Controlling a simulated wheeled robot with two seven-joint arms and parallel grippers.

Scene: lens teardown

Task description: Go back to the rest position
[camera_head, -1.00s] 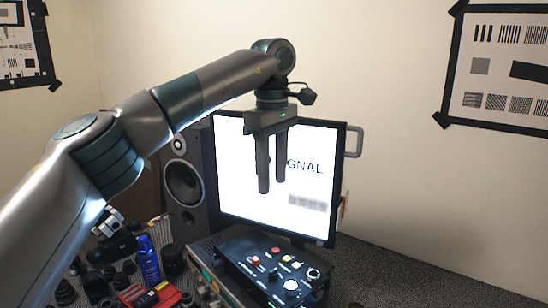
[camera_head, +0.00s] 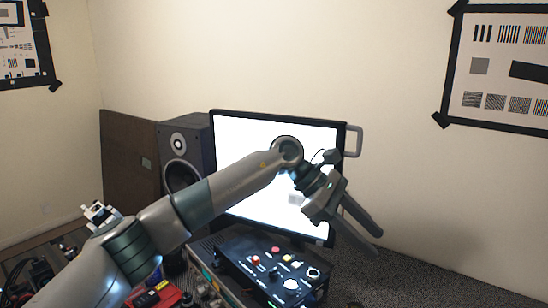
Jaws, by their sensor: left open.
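My left arm comes in from the lower left and reaches across the front of the monitor (camera_head: 245,135). My left gripper (camera_head: 378,242) is at the monitor's lower right corner, its two fingers pointing down and to the right. The fingers are apart with nothing between them. It hangs in the air above and to the right of the black control box (camera_head: 240,262). My right gripper is not in view.
A speaker (camera_head: 183,140) stands left of the monitor, with a brown board (camera_head: 130,160) beside it. Red items (camera_head: 165,298) and other small gear lie at the lower left, partly behind my arm. The grey surface (camera_head: 450,285) at the right is clear.

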